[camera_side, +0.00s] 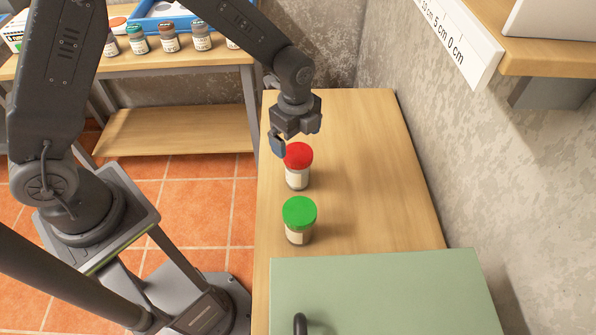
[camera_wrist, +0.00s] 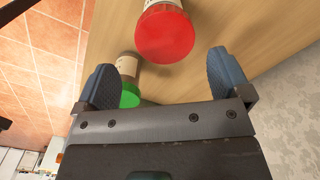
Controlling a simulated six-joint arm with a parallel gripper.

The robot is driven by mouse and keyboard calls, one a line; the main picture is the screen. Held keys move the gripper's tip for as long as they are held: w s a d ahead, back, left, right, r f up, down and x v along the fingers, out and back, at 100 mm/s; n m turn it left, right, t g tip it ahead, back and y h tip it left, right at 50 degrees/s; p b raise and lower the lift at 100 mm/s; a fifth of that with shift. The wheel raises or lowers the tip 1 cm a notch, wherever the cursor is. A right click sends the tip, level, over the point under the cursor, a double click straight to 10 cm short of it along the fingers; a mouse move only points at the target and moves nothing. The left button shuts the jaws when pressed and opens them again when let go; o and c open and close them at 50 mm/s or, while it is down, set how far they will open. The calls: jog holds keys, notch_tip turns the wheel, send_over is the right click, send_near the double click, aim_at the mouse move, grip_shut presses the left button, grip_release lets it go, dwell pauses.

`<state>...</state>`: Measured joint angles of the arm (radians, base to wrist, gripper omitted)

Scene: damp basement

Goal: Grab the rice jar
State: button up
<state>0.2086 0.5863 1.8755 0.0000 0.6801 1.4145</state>
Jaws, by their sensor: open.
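A jar with a red lid (camera_side: 298,156) and pale label stands upright on the wooden table, just below and beside my gripper (camera_side: 284,139). A jar with a green lid (camera_side: 299,212) stands nearer the green box. I cannot read either label, so I cannot tell which is the rice jar. In the wrist view my gripper (camera_wrist: 165,78) is open with nothing between its fingers. The red lid (camera_wrist: 165,34) shows ahead of the gap, and the green lid (camera_wrist: 130,95) is partly hidden behind the left finger and gripper body.
A pale green box (camera_side: 385,290) with a dark handle sits at the table's near end. A wall shelf (camera_side: 545,57) with a ruler strip overhangs at right. Several jars (camera_side: 170,40) and a blue tray stand on a back bench. The table's right side is clear.

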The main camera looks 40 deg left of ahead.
aim_at(298, 153)
jog(key=shift+w+d+f, duration=0.1)
jog(key=shift+w+f, duration=0.05)
jog(key=shift+f, duration=1.45)
jog(key=shift+w+f, duration=0.15)
jog(key=shift+f, duration=1.4)
jog(key=c, duration=1.3)
